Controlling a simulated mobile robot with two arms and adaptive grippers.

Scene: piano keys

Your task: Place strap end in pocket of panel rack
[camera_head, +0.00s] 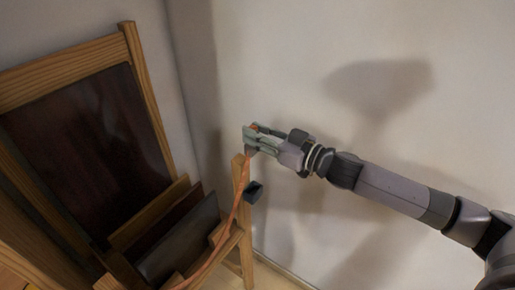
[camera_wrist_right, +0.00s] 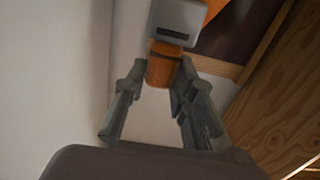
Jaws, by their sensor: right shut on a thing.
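My right gripper (camera_head: 250,137) is near the top of the wooden front post of the panel rack (camera_head: 240,180), beside the wall. It is shut on the end of an orange strap. The strap (camera_head: 240,195) runs from the fingers down along the post to the rack's lower rail. In the right wrist view the orange strap end (camera_wrist_right: 161,68) sits between the fingertips of my right gripper (camera_wrist_right: 160,80), with a grey slotted block (camera_wrist_right: 178,22) right above it. A small black box (camera_head: 254,191) is at the side of the post; I cannot tell whether it is the pocket. My left gripper is not in view.
Several dark panels, one of them grey-black (camera_head: 180,240), stand in the rack's lower part. A tall wooden frame with a dark panel (camera_head: 95,135) rises behind, at the left. The pale wall (camera_head: 330,60) is close behind my arm.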

